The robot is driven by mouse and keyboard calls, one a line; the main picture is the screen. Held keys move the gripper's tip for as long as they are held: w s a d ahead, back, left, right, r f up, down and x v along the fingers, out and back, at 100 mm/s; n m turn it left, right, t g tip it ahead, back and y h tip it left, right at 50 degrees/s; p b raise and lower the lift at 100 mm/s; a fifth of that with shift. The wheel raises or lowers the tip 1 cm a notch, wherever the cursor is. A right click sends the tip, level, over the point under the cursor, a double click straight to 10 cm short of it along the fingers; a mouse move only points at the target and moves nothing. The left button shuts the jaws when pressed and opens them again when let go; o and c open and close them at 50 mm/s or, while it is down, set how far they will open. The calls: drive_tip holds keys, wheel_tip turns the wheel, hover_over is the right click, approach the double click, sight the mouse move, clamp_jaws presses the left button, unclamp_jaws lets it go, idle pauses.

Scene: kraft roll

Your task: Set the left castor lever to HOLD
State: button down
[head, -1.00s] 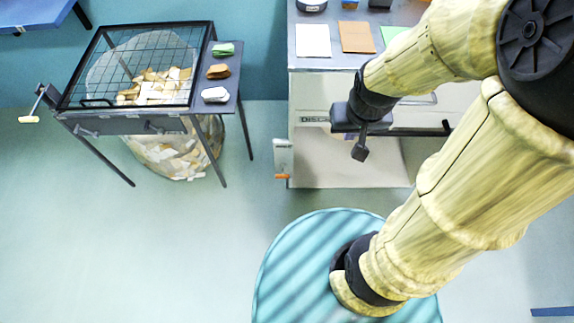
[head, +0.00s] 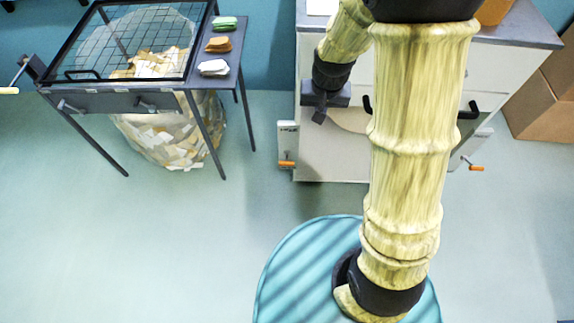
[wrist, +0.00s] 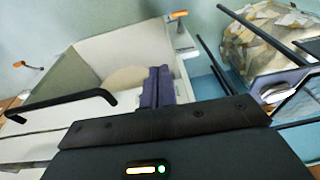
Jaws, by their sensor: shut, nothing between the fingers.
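The left castor lever (head: 287,163) has an orange grip on a white plate at the cabinet's left front corner. In the wrist view the lever (wrist: 178,16) shows at the top, beyond my fingers. My gripper (head: 320,117) is shut and empty, in front of the cabinet, above and right of this lever in the head view and apart from it. Its closed fingers also show in the wrist view (wrist: 157,88). A matching right lever (head: 475,168) is on the cabinet's other side.
The white cabinet (head: 320,172) has a grey top and black handles. A mesh-topped table (head: 120,102) with a bag of paper scraps (head: 170,140) below stands left. Cardboard boxes (head: 540,105) stand right. Floor between table and cabinet is clear.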

drive_tip(key=b, duration=1.1)
hover_over(287, 160)
wheel_tip(287, 160, down, 21)
drive_tip(key=shift+s+f, duration=0.1)
drive_tip(key=shift+s, duration=0.15)
drive_tip(key=shift+f, duration=0.1)
drive_tip(key=f+b, duration=0.1)
drive_tip(key=f, duration=0.2)
drive_tip(key=w+f+b, duration=0.1)
drive_tip(key=f, duration=0.2)
drive_tip(key=f+b, duration=0.1)
drive_tip(key=f, duration=0.3)
drive_tip(key=shift+w, duration=0.3)
drive_tip(key=shift+s+f+b, duration=0.4)
drive_tip(key=shift+s+f, duration=0.3)
drive_tip(key=shift+f, duration=0.3)
drive_tip(key=shift+s+f, duration=0.45)
drive_tip(key=shift+f+b, duration=0.1)
drive_tip(key=shift+b, duration=0.2)
